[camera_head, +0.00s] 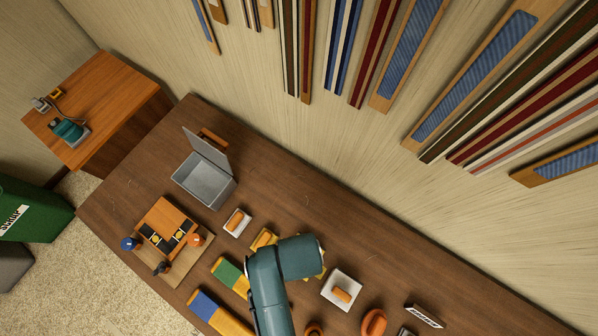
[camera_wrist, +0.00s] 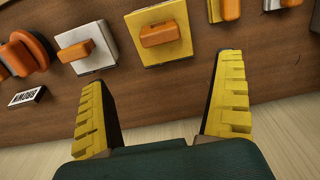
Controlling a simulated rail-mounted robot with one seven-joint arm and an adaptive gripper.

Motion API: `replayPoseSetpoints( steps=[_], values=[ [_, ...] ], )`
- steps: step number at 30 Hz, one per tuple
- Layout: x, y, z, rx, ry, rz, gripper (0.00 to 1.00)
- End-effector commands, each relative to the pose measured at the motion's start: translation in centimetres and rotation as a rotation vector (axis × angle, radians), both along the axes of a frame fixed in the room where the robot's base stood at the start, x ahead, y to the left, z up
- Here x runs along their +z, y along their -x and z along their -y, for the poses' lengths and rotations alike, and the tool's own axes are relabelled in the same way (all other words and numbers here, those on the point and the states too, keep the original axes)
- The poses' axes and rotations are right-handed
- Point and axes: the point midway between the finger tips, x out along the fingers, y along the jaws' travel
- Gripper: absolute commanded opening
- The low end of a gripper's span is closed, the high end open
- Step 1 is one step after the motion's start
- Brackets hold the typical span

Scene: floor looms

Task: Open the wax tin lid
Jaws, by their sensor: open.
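A grey metal box (camera_head: 203,183), which looks like the wax tin, stands at the left back of the brown table in the head view. Its lid (camera_head: 207,152) is hinged at the back and stands raised, so the box's inside shows. An orange handle (camera_head: 213,138) shows behind the lid. The box is not in the wrist view. My gripper (camera_wrist: 162,75) is open and empty in the wrist view, its yellow-padded fingers wide apart. It is to the right of the box, hidden beneath my teal arm in the head view.
A yellow plate with an orange handle (camera_wrist: 165,33) lies beyond my fingers. A white block with an orange handle (camera_head: 238,222) is near the box. A wooden board with an orange piece (camera_head: 165,215) lies left. A black label (camera_head: 424,316) is at right. Woven strips hang on the wall.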

Motion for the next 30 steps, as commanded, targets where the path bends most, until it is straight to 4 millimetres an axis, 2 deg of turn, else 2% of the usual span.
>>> replayPoseSetpoints(
  steps=[1, 9, 15, 19, 26, 27, 30],
  values=[
    [-1.5, 0.1, 0.0, 0.0, 0.001, -0.006, 0.98],
    [-8.0, 0.1, 0.0, 0.001, 0.001, -0.003, 0.98],
    [-11.7, 0.0, 0.0, 0.001, 0.0, 0.0, 0.98],
    [-12.7, 0.0, 0.0, 0.001, 0.0, 0.001, 0.98],
    [-12.9, 0.0, 0.0, 0.001, 0.0, 0.001, 0.98],
    [-12.9, 0.0, 0.0, 0.001, 0.0, 0.001, 0.96],
    [-12.9, 0.0, 0.0, 0.001, 0.0, 0.001, 0.77]
  ],
)
